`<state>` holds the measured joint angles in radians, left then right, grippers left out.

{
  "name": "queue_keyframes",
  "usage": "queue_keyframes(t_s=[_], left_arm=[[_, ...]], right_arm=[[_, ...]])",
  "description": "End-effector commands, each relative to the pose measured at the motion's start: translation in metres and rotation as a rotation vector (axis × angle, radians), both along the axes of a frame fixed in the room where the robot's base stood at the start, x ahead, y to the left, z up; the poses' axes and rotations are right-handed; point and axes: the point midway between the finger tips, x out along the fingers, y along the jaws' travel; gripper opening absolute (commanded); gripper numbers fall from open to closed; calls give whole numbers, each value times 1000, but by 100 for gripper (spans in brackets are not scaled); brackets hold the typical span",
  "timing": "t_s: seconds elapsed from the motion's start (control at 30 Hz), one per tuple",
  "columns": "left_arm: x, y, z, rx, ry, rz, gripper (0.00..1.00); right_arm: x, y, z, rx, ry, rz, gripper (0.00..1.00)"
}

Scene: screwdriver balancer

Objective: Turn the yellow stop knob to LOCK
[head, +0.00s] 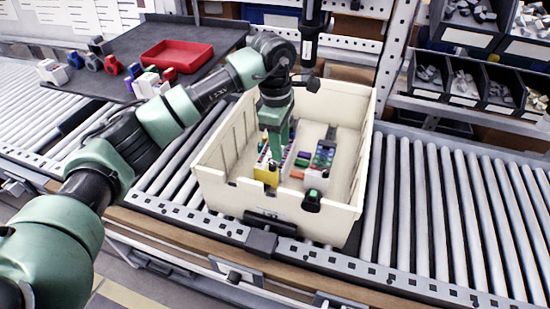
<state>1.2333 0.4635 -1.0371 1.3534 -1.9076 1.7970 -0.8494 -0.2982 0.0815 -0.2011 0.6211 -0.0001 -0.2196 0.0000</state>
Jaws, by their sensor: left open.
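I cannot make out a yellow stop knob or a LOCK mark in the head view. A black cylindrical tool (310,42) hangs upright at the top middle, and its upper end is cut off by the frame. My left gripper (277,160) reaches down into a cream bin (279,206) and is open. Its fingertips are close to a yellow block (266,175) in the bin; I cannot tell whether they touch it. My right gripper is not in view.
The bin stands on a roller conveyor (450,215) and holds several small coloured parts. A red tray (174,56) and loose parts lie on a dark table (115,72) at the left. Shelves with black part boxes (467,88) stand at the right. The rollers right of the bin are clear.

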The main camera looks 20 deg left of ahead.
Motion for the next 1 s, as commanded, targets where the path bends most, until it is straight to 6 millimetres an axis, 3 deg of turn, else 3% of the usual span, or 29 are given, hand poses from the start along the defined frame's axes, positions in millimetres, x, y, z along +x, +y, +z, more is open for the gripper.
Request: queue_keyframes(t_s=[0.13, 0.6, 0.97, 1.0], left_arm=[[2, 23, 1, 80, 7, 11, 41], [2, 22, -64, 78, 9, 10, 41], [2, 22, -72, 78, 6, 9, 41], [2, 22, -72, 78, 6, 9, 33]], right_arm=[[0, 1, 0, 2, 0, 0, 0], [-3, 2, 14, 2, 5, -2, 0], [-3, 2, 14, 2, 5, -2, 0], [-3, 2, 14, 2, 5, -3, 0]])
